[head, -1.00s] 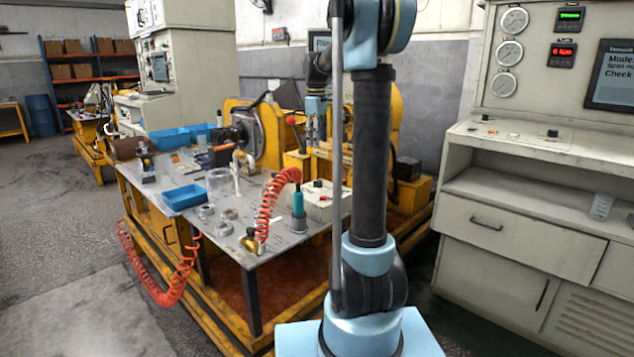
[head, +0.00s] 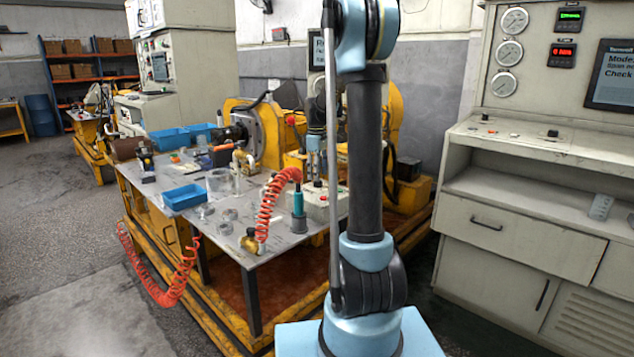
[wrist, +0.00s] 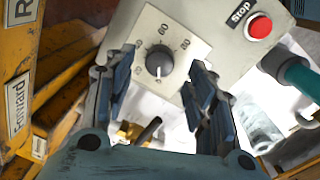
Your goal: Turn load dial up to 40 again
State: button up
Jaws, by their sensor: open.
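The load dial (wrist: 159,63) is a round black knob on a pale square plate with printed numbers, on the control box (wrist: 226,42). In the wrist view a short white mark shows at the knob's lower edge; the number it points to is unclear. My gripper (wrist: 162,95) is open, with one blue-grey finger on each side of the dial in that view. Nothing is between the fingers, and no contact with the knob is visible. In the head view my gripper (head: 316,168) is just above the control box (head: 322,206), partly hidden behind my arm.
A red Stop button (wrist: 259,27) is on the same box, right of the dial. A teal-handled tool (head: 298,203) and a red coiled hose (head: 268,205) are close by on the bench (head: 205,228). Yellow machine frames (wrist: 45,95) border the left.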

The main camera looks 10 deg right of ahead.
aim_at(318, 183)
jog(key=shift+w+d+f, duration=0.1)
jog(key=shift+f, duration=1.7)
jog(key=shift+c, duration=0.3)
jog(key=c, duration=1)
